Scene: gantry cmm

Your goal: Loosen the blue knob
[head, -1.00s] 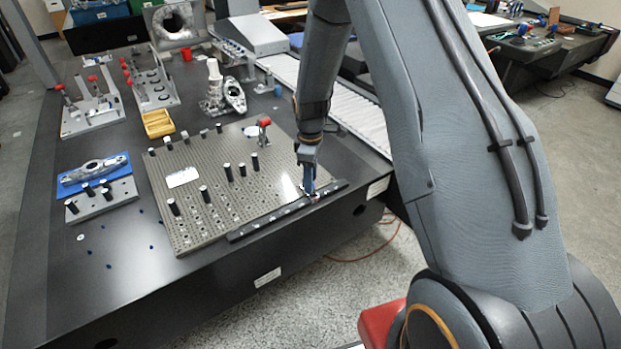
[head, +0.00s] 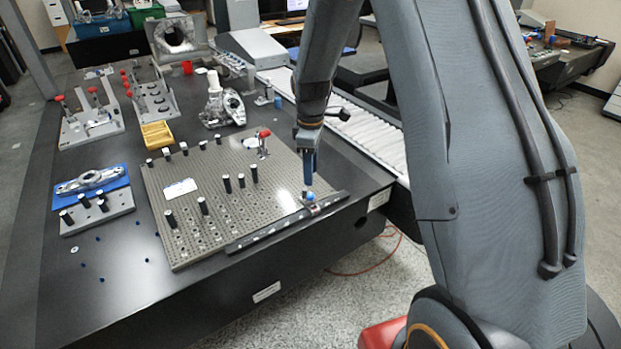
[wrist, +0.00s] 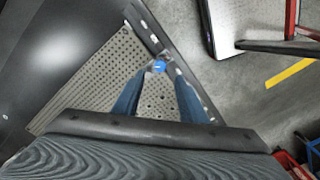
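The blue knob (head: 310,197) stands near the right corner of the perforated fixture plate (head: 232,206), by the dark rail (head: 285,222) along its front edge. My gripper (head: 308,182) is just above the knob, pointing down, with a small gap between fingertips and knob. In the wrist view, the two blue fingers (wrist: 158,76) are spread apart. The knob (wrist: 159,66) shows between and beyond their tips, with a pale line across its top. Nothing is held.
Several black pins (head: 227,184) and a red-topped clamp (head: 264,140) stand on the plate. A yellow tray (head: 156,135) and a blue block with a metal part (head: 93,183) lie to the left. A white bellows cover (head: 365,137) runs behind at the right.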

